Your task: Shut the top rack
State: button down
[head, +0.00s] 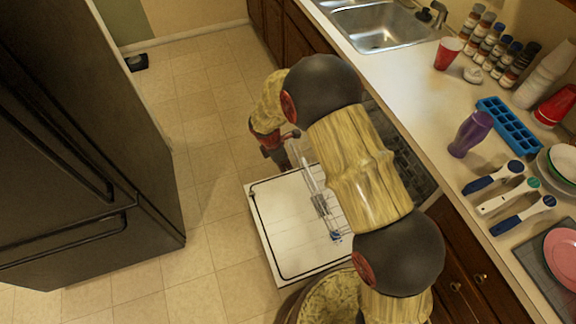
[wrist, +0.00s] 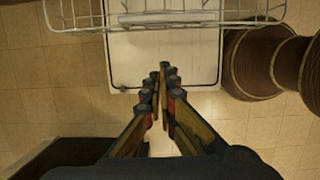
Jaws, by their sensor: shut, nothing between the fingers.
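The top rack (wrist: 185,20), a white wire basket, is slid out of the dishwasher and crosses the top edge of the wrist view. In the head view part of the rack (head: 320,205) shows beside my arm, which hides the rest. The dishwasher door (head: 283,238) is folded down, its white inner panel below the rack. My gripper (wrist: 163,70) is shut and empty, its fingers pointing towards the rack's front with a gap in the picture. In the head view my gripper (head: 283,158) is near the door's far edge, partly hidden.
A dark fridge (head: 85,150) stands on the left, with open tiled floor (head: 205,110) between it and the dishwasher. The counter (head: 400,85) on the right holds a sink (head: 375,25), a red cup (head: 448,53), a purple bottle (head: 470,134) and other clutter.

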jog(key=w+d+f+b, duration=0.1)
jog(key=d+f+b, duration=0.1)
jog(key=d+f, duration=0.3)
jog(key=shift+w+b+x, duration=0.2)
jog(key=shift+b+x, duration=0.2)
jog(key=shift+x, duration=0.75)
jog(key=shift+d, duration=0.1)
jog(key=w+d+p, duration=0.3)
jog(key=w+d, duration=0.1)
jog(key=d, duration=1)
jog(key=w+d+p, duration=0.4)
jog(key=d, duration=1)
